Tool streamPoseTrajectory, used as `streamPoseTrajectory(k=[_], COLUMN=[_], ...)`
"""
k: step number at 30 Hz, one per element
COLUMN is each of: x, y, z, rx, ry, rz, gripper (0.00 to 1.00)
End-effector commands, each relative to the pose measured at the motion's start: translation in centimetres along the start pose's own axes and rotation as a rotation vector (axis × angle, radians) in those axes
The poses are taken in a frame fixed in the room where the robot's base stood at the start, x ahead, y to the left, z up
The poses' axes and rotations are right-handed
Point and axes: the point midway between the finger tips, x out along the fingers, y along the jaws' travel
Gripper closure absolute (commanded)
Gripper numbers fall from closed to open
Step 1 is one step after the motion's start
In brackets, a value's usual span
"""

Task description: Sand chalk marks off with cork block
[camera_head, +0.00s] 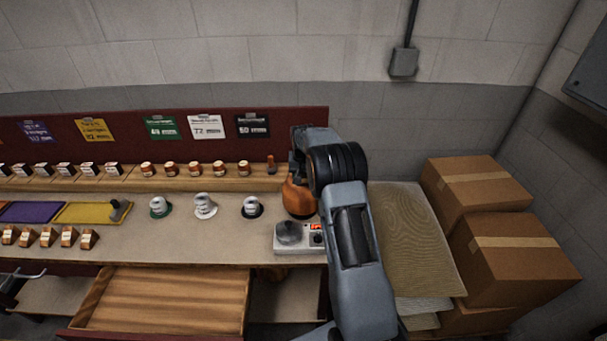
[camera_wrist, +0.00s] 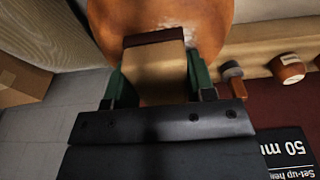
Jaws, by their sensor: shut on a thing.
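My gripper (camera_wrist: 157,68) is shut on a tan cork block (camera_wrist: 155,72) with a dark brown strip on its far edge. The block sits between the green fingers. Its dark edge is at the surface of a rounded orange-brown wooden form (camera_wrist: 115,25); I cannot tell whether they touch. Whitish chalk marks (camera_wrist: 190,46) show on the form just beside the block's right end. In the head view the form (camera_head: 297,197) stands at the right end of the bench, partly covered by my arm. My gripper and the block are mostly hidden there.
A grey control box (camera_head: 290,245) with a knob stands in front of the form. Small hats (camera_head: 205,207) and several labelled blocks line the bench (camera_head: 180,240) to the left. Cardboard boxes (camera_head: 510,255) and stacked sheets (camera_head: 420,240) stand at right. An open drawer (camera_head: 165,300) juts out below.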

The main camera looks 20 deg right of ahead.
Motion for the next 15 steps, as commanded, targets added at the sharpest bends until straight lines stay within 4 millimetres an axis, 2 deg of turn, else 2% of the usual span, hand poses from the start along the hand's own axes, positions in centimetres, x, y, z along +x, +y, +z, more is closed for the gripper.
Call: streamPoseTrajectory(k=[8,15], x=[0.0,-0.2], y=[0.0,0.0], z=[1.2,3.2], rx=[0.000,-0.001], ry=[-0.003,-0.003], rz=[0.001,0.001], gripper=[0.69,0.69])
